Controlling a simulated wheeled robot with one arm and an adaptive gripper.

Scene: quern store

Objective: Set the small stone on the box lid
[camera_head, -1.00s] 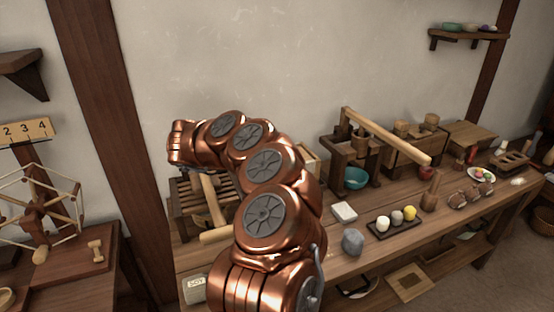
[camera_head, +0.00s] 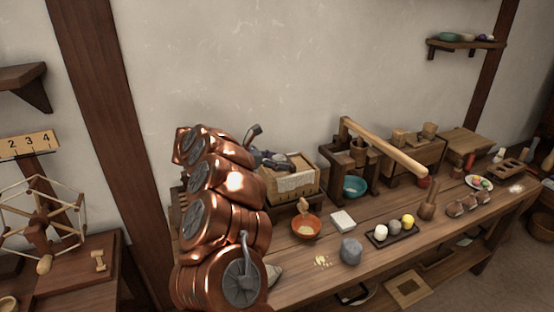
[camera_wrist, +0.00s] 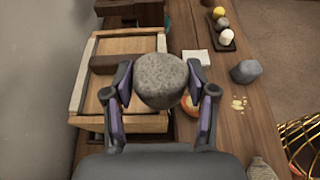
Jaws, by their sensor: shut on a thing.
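My gripper (camera_wrist: 161,90) is shut on a small round grey stone (camera_wrist: 160,80), held between its two fingers. In the head view the stone (camera_head: 296,183) shows pale and speckled in front of the wooden box (camera_head: 306,163). In the wrist view the box lid (camera_wrist: 135,46) lies below and to the left of the stone, with a darker wooden block (camera_wrist: 114,64) on it. The stone overlaps the box's edge in the picture; I see no contact with the lid. My arm hides the left end of the bench in the head view.
An orange bowl (camera_head: 306,226), a white block (camera_head: 342,219), a grey lump (camera_head: 350,251) and a dark tray (camera_head: 393,237) of white, grey and yellow pieces stand in front. A wooden lever press (camera_head: 350,160) stands right of the box. Yellowish crumbs (camera_head: 322,261) lie on the bench.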

